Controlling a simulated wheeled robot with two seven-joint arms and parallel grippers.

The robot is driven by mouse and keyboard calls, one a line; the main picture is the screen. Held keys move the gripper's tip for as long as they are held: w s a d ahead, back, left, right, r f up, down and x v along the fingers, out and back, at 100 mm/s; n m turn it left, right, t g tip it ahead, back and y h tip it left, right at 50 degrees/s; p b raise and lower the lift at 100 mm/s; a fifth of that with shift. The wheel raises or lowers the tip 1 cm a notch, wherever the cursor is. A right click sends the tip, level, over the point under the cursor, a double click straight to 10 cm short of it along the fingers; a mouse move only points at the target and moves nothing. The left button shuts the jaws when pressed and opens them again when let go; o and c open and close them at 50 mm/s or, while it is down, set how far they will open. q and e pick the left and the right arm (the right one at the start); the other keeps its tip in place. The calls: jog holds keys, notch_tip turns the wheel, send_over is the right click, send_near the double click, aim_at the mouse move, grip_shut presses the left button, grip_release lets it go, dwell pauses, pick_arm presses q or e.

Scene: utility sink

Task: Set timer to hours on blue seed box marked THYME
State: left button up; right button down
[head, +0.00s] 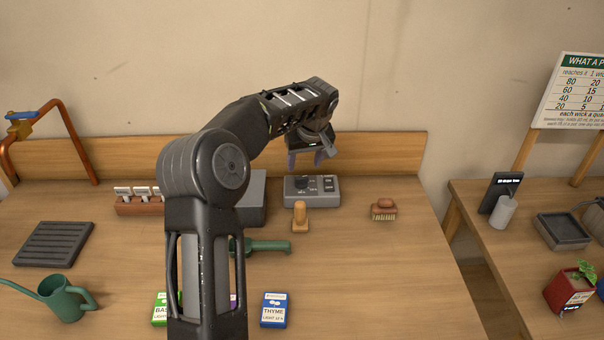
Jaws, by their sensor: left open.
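The blue seed box marked THYME (274,310) lies near the front of the bench, just right of my left arm. Its lower line seems to read "LIGHT 12 h", in small print. A grey control box (325,195), which looks like the timer, sits at the back of the bench. It has a dark dial (302,183) on its left part and small dark panels on its right; the dial's setting is too small to read. My left gripper (307,159) is open and empty, above and behind the control box. My right gripper is out of view.
A wooden-handled stamp-like tool (300,215) stands just in front of the control box. A green trowel-like tool (265,246) and a green BASIL box (159,310) are partly hidden by my arm. The right front of the bench is clear.

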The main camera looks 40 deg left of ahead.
aim_at(301, 177)
pick_arm(q)
jog(key=p+x, duration=0.1)
jog(key=x, duration=0.6)
jog(key=shift+d, duration=0.1)
jog(key=shift+c, duration=0.4)
grip_shut()
